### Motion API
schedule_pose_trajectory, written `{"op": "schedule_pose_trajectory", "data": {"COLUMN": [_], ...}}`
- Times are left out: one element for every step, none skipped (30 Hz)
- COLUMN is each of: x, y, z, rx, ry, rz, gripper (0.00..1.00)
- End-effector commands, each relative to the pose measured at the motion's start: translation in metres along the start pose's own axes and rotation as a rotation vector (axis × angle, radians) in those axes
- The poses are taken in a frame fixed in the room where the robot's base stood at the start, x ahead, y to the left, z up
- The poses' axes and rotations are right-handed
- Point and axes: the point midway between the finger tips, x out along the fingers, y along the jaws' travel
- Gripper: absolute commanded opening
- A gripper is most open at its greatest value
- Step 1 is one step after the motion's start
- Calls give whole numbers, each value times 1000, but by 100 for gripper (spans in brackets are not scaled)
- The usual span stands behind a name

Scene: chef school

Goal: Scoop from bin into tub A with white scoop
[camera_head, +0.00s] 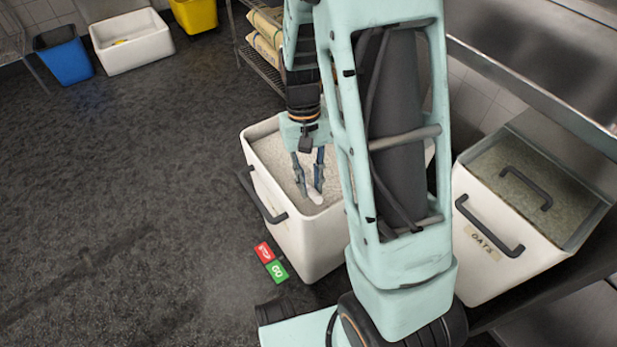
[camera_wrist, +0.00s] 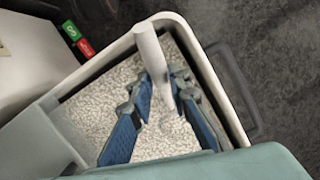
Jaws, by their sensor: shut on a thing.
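My gripper (camera_head: 310,186) points down over the white bin (camera_head: 315,243), which holds pale grain (camera_head: 279,155). It is shut on the white scoop (camera_head: 315,197), of which only a small pale part shows in the head view. In the wrist view the gripper's two blue-grey fingers (camera_wrist: 158,83) flank the scoop's white handle (camera_wrist: 149,48), which reaches toward the bin rim. The scoop's lower part lies low at the grain (camera_wrist: 100,98); how deep it sits I cannot tell. No tub labelled A can be made out.
A lidded bin marked OATS (camera_head: 490,245) stands at right under a metal counter (camera_head: 545,60). Red and green tags (camera_head: 271,262) lie by the grain bin's front. A blue bin (camera_head: 64,57), a white tub (camera_head: 132,45) and a yellow bucket (camera_head: 195,14) stand at the back left. The left floor is clear.

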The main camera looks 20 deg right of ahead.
Motion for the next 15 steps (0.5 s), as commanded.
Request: {"op": "schedule_pose_trajectory", "data": {"x": [1,1,-1,-2,-2,-2,-3,-4,-4,-5,-5,-6,-6,-6,-13], "y": [0,0,0,0,0,0,0,0,1,1,1,0,0,0,0], "z": [3,4,-1,-3,-5,-8,-10,-12,-15,-17,-19,-22,-23,-26,-23], "rx": [0,0,0,0,0,1,1,1,1,1,1,1,0,0,0], "ry": [1,1,1,1,1,1,1,1,1,1,1,0,0,0,1], "rz": [0,0,1,1,1,1,1,1,1,1,1,1,1,0,0], "gripper": [0,0,0,0,0,0,0,0,0,0,0,0,0,0,0]}}
